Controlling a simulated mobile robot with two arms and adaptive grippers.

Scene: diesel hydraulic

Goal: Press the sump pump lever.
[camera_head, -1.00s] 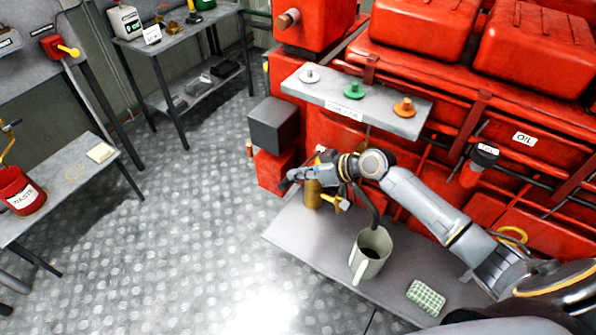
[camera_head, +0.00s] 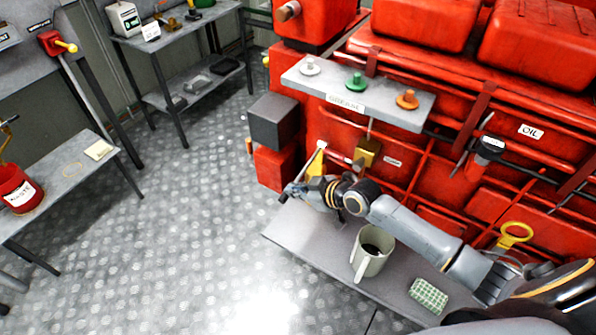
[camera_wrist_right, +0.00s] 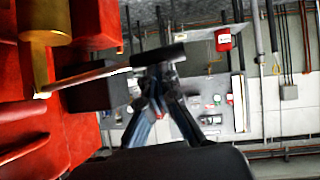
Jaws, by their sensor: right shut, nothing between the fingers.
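My right gripper (camera_head: 286,194) is shut and empty, above the far left end of the grey bench (camera_head: 300,237). The right wrist view also shows the gripper (camera_wrist_right: 160,72), its two dark fingers drawn together. My left gripper is not in view.
A beige mug (camera_head: 370,255) with dark liquid and a green checked pad (camera_head: 428,296) are on the bench beside my arm. The red engine (camera_head: 450,170) stands behind, with a grey shelf (camera_head: 330,90) of knobs above. The floor at left is open.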

